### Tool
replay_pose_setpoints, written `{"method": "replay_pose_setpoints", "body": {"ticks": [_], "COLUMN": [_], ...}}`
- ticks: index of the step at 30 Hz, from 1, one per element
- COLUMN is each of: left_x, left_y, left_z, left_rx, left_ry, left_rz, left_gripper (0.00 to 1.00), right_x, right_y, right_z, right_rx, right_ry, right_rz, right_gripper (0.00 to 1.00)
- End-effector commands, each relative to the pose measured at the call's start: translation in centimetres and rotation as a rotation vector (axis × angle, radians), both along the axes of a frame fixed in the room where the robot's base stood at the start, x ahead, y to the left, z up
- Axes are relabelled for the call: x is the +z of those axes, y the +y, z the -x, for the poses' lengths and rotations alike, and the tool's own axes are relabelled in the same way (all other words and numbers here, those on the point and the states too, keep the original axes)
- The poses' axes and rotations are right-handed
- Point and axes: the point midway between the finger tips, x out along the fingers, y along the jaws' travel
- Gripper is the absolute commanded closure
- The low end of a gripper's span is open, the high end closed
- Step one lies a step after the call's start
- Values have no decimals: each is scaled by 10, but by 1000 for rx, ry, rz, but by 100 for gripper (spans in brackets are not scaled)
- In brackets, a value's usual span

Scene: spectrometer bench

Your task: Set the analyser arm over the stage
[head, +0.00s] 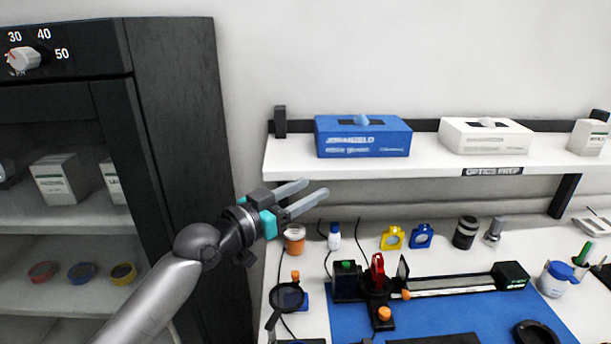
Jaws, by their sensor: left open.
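The spectrometer set-up stands on the blue mat (345,322). It has a black block with a green top (346,280), a black stage-like part with a red piece (377,270), and an orange knob (384,314) in front. A long black arm or rail (455,283) with an orange strip runs right from there to a black box (511,275); I take it for the analyser arm, but cannot be sure. My left gripper (315,189) is open and empty, up and left of the set-up, its fingers pointing right. My right gripper is out of view.
A white shelf (400,163) above the bench holds a blue box (362,136) and a white box (486,136). Bottles and yellow and blue mounts (421,236) stand behind the set-up. A round black magnifier (287,297) is at left. A dark cabinet (185,150) stands far left.

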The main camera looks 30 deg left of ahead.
Motion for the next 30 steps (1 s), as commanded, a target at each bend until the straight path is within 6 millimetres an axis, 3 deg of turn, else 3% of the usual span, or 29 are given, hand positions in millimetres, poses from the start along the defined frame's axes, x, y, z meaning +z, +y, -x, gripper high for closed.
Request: {"method": "replay_pose_setpoints", "body": {"ticks": [3, 12, 17, 20, 26, 30], "left_x": [10, 12, 10, 4, -12, -32], "left_y": [0, 0, -3, -13, -36, -42], "left_z": [0, 0, 0, 0, 4, 13], "left_rx": [0, 0, -1, -4, 34, 114], "left_ry": [-1, 2, -8, -40, -160, -235], "left_rz": [-2, -1, 29, 123, 483, 752], "left_gripper": [49, 49, 65, 76, 99, 100], "right_x": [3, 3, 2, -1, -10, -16], "right_y": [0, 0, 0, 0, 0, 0], "right_z": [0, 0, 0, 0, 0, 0], "right_rx": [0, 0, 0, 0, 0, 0], "right_ry": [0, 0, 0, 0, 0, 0], "right_rz": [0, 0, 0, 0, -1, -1], "right_gripper": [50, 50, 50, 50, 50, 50]}}
